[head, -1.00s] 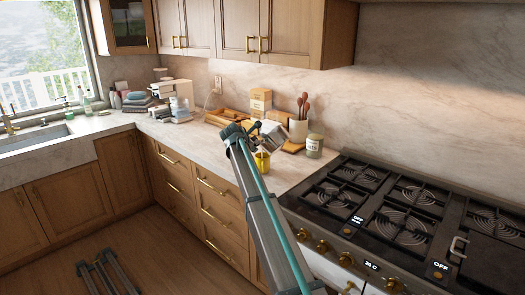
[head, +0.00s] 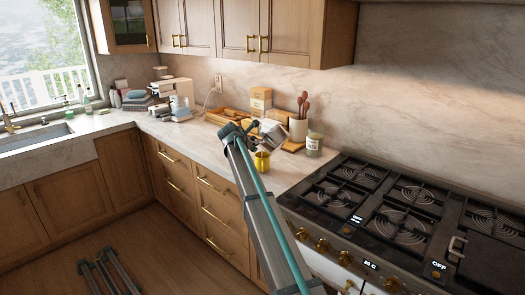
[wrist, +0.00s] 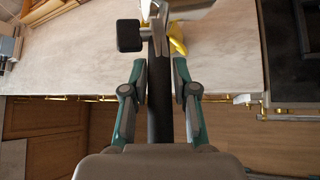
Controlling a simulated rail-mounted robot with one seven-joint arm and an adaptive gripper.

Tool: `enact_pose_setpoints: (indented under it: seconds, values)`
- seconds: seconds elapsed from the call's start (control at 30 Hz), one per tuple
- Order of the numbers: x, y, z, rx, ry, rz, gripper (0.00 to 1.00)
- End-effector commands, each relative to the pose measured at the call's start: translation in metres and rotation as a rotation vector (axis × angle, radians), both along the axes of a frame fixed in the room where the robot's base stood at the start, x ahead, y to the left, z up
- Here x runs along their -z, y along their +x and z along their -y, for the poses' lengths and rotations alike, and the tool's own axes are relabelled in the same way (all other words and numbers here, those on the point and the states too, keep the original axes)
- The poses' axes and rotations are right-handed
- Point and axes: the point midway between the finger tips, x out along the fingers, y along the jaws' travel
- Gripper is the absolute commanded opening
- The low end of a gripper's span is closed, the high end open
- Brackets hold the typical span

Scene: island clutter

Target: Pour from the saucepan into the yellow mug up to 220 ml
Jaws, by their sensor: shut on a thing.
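My gripper (wrist: 160,92) is shut on the black handle of the saucepan (head: 272,132). In the wrist view the handle runs straight between the two fingers, and part of the metal pan (wrist: 190,8) shows at the top edge. The saucepan is held tilted above the counter. The yellow mug (head: 262,161) stands upright on the counter just below the pan. In the wrist view the mug (wrist: 177,38) is mostly hidden by the pan and handle. The liquid level in the mug and any stream cannot be made out.
The stove (head: 395,215) is to the right of the mug. Behind are a utensil crock (head: 298,130), a lidded jar (head: 314,144), a box (head: 261,100) and a wooden tray (head: 225,117). The counter left of the mug is clear.

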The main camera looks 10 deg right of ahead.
Motion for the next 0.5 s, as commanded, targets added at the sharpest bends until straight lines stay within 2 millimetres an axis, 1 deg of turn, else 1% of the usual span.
enact_pose_setpoints:
  seconds: [0.03,0.5]
  values:
    - [-0.0024,0.0005,0.0004,-0.001,-0.004,0.004,0.0]
    - [-0.0031,0.0023,-0.0017,-0.001,-0.028,-0.015,0.0]
